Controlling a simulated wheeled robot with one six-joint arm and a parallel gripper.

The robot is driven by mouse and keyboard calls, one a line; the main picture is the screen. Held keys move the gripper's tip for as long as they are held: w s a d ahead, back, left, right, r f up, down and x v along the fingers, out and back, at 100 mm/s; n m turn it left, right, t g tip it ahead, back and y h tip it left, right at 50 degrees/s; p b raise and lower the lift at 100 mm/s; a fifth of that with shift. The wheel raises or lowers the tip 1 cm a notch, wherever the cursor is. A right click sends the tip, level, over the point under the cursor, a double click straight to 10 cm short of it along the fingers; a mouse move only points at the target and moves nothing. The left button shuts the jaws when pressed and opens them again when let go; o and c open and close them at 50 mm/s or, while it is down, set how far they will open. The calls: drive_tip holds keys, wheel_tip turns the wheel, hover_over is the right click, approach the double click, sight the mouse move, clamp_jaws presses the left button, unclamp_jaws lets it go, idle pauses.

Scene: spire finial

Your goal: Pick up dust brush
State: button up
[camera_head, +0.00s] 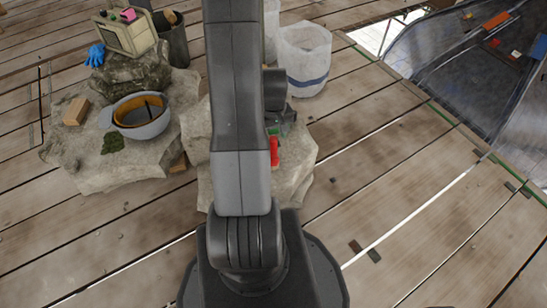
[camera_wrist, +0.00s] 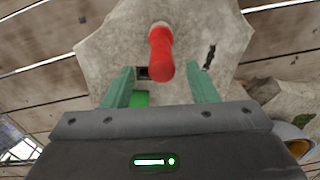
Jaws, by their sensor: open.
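A red rounded handle, which I take for the dust brush (camera_wrist: 160,52), stands out over the pale stone in the wrist view. Its upper end points toward the camera, and no bristles can be made out. In the head view the red part (camera_head: 274,151) shows just right of my arm, over the stone slab. My gripper (camera_wrist: 160,72) is open, with one green finger on each side of the red handle and a gap on both sides. In the head view my arm hides most of the gripper and fingertips.
A green item (camera_wrist: 139,98) lies close to the handle, partly hidden by my gripper. A white bucket (camera_head: 305,62) stands behind. Planks at right are mostly clear.

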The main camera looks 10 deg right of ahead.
wheel_tip(320, 180, down, 7)
drive_tip(key=shift+a+r+b, duration=0.1)
drive_tip(key=shift+b, duration=1.1)
clamp_jaws()
